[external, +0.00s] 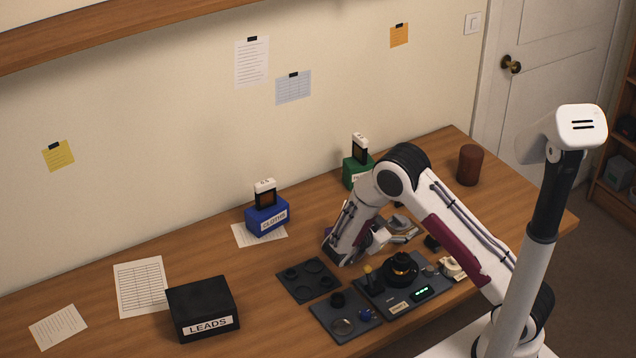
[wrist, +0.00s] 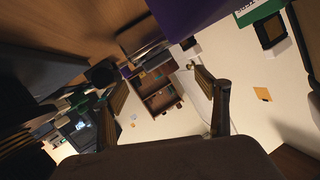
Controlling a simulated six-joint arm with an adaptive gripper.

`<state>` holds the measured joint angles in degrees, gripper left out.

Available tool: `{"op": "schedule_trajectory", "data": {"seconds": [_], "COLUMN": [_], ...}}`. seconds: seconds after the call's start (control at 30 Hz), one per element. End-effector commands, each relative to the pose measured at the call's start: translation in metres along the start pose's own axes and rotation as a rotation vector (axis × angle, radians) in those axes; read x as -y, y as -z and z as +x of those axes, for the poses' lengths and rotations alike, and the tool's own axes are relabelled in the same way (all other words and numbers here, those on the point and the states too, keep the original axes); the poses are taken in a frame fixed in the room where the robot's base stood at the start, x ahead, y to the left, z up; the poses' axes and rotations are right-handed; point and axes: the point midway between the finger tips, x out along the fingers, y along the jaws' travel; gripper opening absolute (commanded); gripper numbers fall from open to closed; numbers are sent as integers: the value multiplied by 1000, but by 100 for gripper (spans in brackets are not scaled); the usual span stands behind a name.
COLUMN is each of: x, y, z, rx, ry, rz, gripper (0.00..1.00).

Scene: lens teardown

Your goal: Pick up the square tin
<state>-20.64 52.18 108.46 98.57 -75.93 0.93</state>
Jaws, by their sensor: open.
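My gripper (external: 404,234) is low over the middle of the table, turned sideways toward the right. In the wrist view my gripper (wrist: 162,82) has its two fingers wide apart, with nothing between them but the distant room. I cannot pick out the square tin for certain. A grey-brown metallic block (wrist: 138,36) lies on the table beyond the fingers in the wrist view and may be it. In the external view my arm and gripper hide part of the table there.
A dark work plate (external: 400,304) with a round black part and dark trays (external: 297,292) lie in front of my gripper. A blue box (external: 268,217), green box (external: 352,178), black LEADS box (external: 202,304) and brown cylinder (external: 470,165) stand around.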

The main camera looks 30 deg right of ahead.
Motion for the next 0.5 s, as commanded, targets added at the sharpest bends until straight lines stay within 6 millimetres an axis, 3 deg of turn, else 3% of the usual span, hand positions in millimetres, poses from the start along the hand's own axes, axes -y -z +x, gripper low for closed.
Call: {"op": "schedule_trajectory", "data": {"seconds": [0.5], "x": [-4], "y": [-9], "z": [3], "rx": [0], "ry": [0], "rz": [-1], "gripper": [74]}}
